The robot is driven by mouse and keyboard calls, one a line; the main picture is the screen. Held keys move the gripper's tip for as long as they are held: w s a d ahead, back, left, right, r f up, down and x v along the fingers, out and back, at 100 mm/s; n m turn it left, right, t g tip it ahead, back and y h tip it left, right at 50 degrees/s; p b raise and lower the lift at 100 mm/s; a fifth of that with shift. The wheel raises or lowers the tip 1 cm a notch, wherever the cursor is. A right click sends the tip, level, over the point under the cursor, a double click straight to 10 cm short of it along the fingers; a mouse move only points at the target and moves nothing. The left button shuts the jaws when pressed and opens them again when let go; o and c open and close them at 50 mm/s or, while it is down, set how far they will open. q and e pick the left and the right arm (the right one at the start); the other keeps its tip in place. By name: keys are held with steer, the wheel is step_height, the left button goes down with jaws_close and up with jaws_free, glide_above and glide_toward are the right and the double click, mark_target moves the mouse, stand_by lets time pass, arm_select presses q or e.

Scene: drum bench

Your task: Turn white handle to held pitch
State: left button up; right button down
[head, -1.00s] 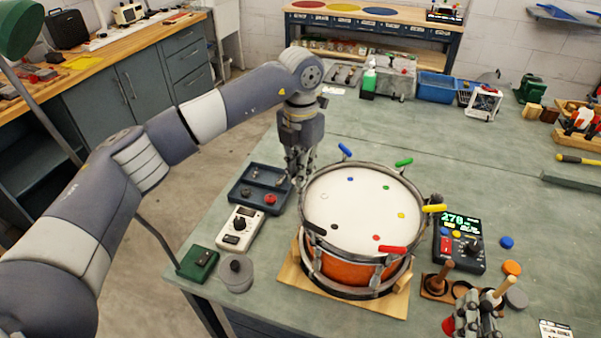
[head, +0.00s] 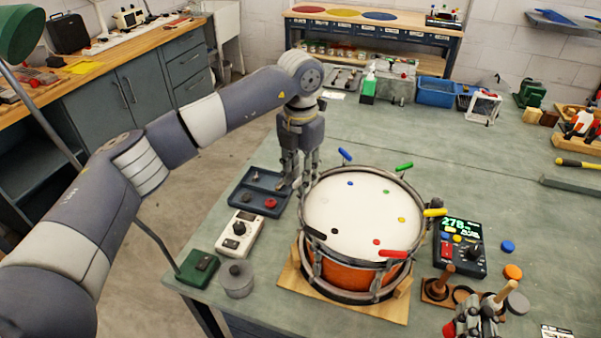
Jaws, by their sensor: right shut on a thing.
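The drum (head: 360,222) stands on a wooden cradle, with blue, green, yellow, red and black handles around its rim. The white handle cannot be made out clearly; the drum's left rim is partly behind my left gripper. My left gripper (head: 298,186) points down beside that left rim, its fingers apart. Whether it touches anything there I cannot tell. My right gripper (head: 476,318), at the bottom right, is shut on a wooden-handled tool (head: 505,292). A meter (head: 459,246) right of the drum shows a green reading that looks like 278.
A dark tray (head: 259,190) with small parts, a white meter (head: 239,232), a green box (head: 198,268) and a grey pot (head: 237,279) stand left of the drum. A wooden-handled tool (head: 444,273) stands in a holder to the right.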

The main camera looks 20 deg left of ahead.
mark_target(300, 178)
arm_select(q)
step_height(300, 178, up, 12)
stand_by(0.5)
steer(key=shift+f, duration=0.1)
